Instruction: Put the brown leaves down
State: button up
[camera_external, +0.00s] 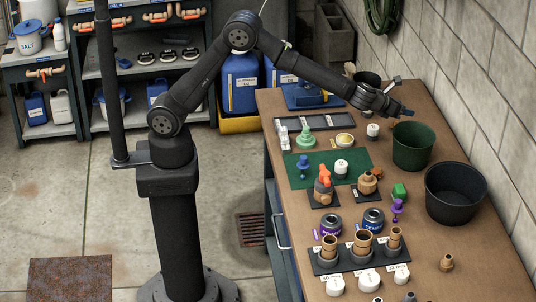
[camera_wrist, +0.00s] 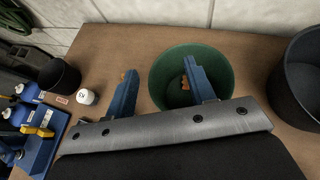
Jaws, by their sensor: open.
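My gripper (camera_external: 402,111) is above the back part of the bench, beside the green bucket (camera_external: 413,146). In the wrist view its blue fingers (camera_wrist: 160,84) are spread wide, with nothing seen held between them. The right finger reaches over the green bucket (camera_wrist: 218,62); the left finger is outside its rim. A small orange-brown patch (camera_wrist: 186,83) shows against the bucket's inside, next to the right finger. Another orange-brown patch (camera_wrist: 124,75) shows beside the left fingertip. I cannot tell whether these patches are the brown leaves. Part of the bucket is hidden by the right finger.
A black bucket (camera_external: 455,192) stands in front of the green one, near the wall. A small black pot (camera_wrist: 59,76) and a white-capped item (camera_wrist: 86,97) stand to the left in the wrist view. Fittings crowd the bench around the green mat (camera_external: 299,178).

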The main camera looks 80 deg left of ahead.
jog(key=s+a+f+n+g+h, duration=0.1)
jog(key=s+f+n+g, duration=0.3)
jog(key=s, duration=0.4)
jog(key=s+a+f+n+g+h, duration=0.1)
jog(key=s+f+n+g, duration=0.25)
jog(key=s+g, duration=0.4)
jog(key=shift+s+d+r+n+t+h, duration=0.2)
jog(key=shift+s+d+n+h, duration=0.95)
jog(key=shift+s, duration=1.65)
jog(key=shift+s+d+r+n+t+h, duration=0.15)
jog(key=shift+s+d+n+h, duration=0.95)
jog(key=shift+s, duration=1.75)
jog(key=shift+s+d+r+n+t+h, duration=0.15)
jog(key=shift+s+d+n+h, duration=0.45)
jog(key=shift+s+n+h, duration=1.6)
jog(key=shift+s+m+y, duration=0.5)
jog(key=shift+m+y, duration=0.1)
jog(key=shift+y, duration=0.15)
jog(key=w+a+m+y, duration=0.3)
jog(key=w, duration=0.4)
jog(key=w+a+m+y, duration=0.2)
jog(key=w+m+y, duration=0.1)
jog(key=w, duration=0.5)
jog(key=shift+a+m+y, duration=0.3)
jog(key=shift+a+y, duration=0.1)
jog(key=shift+y, duration=0.1)
jog(key=shift+t, duration=0.25)
